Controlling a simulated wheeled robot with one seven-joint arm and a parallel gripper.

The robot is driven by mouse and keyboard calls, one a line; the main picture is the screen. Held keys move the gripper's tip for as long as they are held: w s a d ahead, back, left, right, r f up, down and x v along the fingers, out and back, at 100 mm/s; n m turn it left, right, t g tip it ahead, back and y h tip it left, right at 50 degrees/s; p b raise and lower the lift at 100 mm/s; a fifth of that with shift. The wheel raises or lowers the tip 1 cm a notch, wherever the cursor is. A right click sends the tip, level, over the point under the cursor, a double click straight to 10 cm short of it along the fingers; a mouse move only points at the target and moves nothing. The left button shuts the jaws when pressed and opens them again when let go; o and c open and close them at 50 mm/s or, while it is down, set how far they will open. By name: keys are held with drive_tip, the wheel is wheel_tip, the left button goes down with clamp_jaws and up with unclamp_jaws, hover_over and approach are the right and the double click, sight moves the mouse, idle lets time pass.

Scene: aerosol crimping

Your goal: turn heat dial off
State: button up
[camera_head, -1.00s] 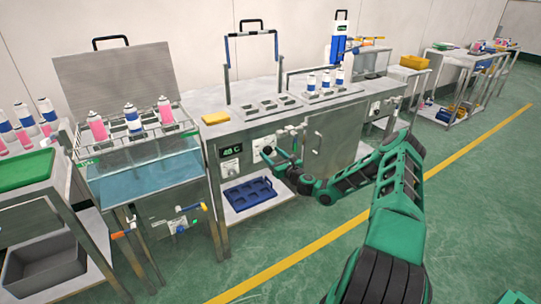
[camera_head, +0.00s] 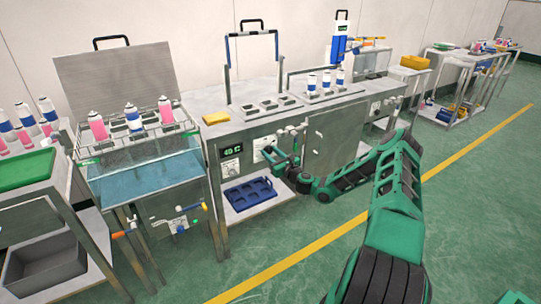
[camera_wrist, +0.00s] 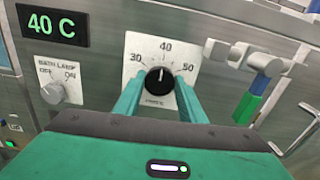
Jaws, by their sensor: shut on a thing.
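The heat dial (camera_wrist: 160,80) is a round black knob with a white pointer line on a white plate marked 30, 40 and 50. Its pointer stands up near the 40 mark. My gripper (camera_wrist: 160,88) is shut on the dial, one green finger on each side of it. The small label under the knob is partly hidden and unclear. The green display (camera_wrist: 54,27) to the left reads 40 C.
A bath lamp switch (camera_wrist: 53,93), marked OFF and ON, sits left of the dial. Metal pipework with a green and blue handle (camera_wrist: 250,103) juts out close on the right. A blue tray (camera_head: 249,194) lies on the shelf below. The floor in front is clear.

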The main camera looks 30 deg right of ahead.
drive_tip(key=n, duration=0.6)
drive_tip(key=shift+a, duration=0.1)
drive_tip(key=n, duration=0.4)
drive_tip(key=shift+f, duration=0.15)
drive_tip(key=n, duration=0.3)
drive_tip(key=shift+a+n, duration=0.1)
drive_tip(key=shift+n, duration=0.2)
drive_tip(key=n, duration=0.4)
drive_tip(key=shift+f+n, duration=0.2)
drive_tip(key=shift+n, duration=0.1)
drive_tip(key=n, duration=0.5)
drive_tip(key=shift+s+a+f, duration=0.1)
drive_tip(key=shift+f, duration=0.1)
drive_tip(key=shift+n, duration=0.3)
drive_tip(key=o, duration=1)
drive_tip(key=shift+o, duration=0.2)
drive_tip(key=shift+r, duration=0.1)
